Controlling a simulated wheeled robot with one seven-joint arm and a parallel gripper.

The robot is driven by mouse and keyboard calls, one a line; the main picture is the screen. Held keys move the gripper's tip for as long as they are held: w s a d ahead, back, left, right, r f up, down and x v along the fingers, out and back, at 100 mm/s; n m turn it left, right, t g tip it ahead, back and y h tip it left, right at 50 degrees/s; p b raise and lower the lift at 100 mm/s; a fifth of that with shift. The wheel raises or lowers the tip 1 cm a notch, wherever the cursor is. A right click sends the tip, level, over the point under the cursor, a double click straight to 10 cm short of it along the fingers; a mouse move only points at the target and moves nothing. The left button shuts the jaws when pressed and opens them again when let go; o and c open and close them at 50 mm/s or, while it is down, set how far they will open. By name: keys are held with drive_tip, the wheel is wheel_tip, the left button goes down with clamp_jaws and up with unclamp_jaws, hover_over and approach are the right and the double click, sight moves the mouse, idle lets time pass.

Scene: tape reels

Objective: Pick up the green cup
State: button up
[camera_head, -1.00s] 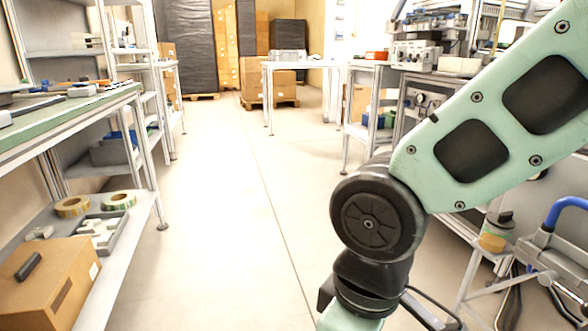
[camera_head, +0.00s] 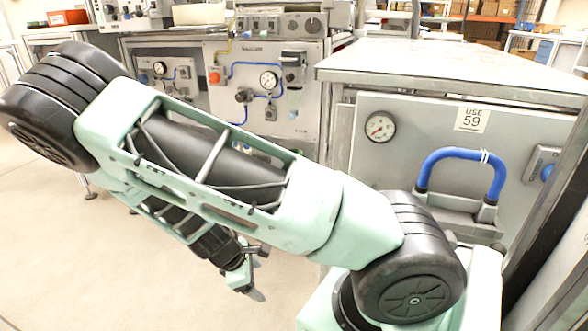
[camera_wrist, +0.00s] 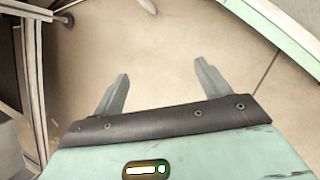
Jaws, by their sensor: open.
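No green cup shows in either current view. My gripper (camera_wrist: 157,88) is open in the wrist view, its two grey fingers apart with only bare floor beyond them. In the head view my arm crosses the picture from lower right to upper left and partly hides the machines behind it. The end of my arm hangs low at lower middle, over the floor.
A grey workbench (camera_head: 440,70) with a gauge and a blue handle (camera_head: 462,156) on its front stands at right. A test panel (camera_head: 268,95) with gauges stands behind my arm. A red box (camera_head: 68,17) sits at upper left. Open floor (camera_head: 60,260) lies at lower left.

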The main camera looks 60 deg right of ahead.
drive_tip(key=w+d+f+n+h, duration=0.15)
drive_tip(key=d+h, duration=0.25)
drive_tip(key=d, duration=0.7)
drive_tip(key=n+t+h+b, duration=0.3)
drive_tip(key=n+t+h, duration=0.4)
drive_tip(key=n+h, duration=0.3)
approach(297, 153)
drive_tip(key=shift+n+y, duration=0.35)
drive_tip(key=shift+y, duration=0.25)
drive_tip(key=d+b, duration=0.1)
drive_tip(key=w+d+b, duration=0.1)
drive_tip(key=d+r+b, duration=0.1)
drive_tip(key=shift+w+d, duration=0.15)
drive_tip(key=shift+d, duration=0.25)
drive_tip(key=b+x, duration=0.2)
drive_tip(key=x, duration=0.2)
drive_tip(key=shift+d+f+b, duration=0.15)
drive_tip(key=shift+f+b, duration=0.05)
drive_tip(key=shift+b, duration=0.2)
drive_tip(key=shift+d+r, duration=0.2)
drive_tip(key=shift+d, duration=0.25)
drive_tip(key=c, duration=1)
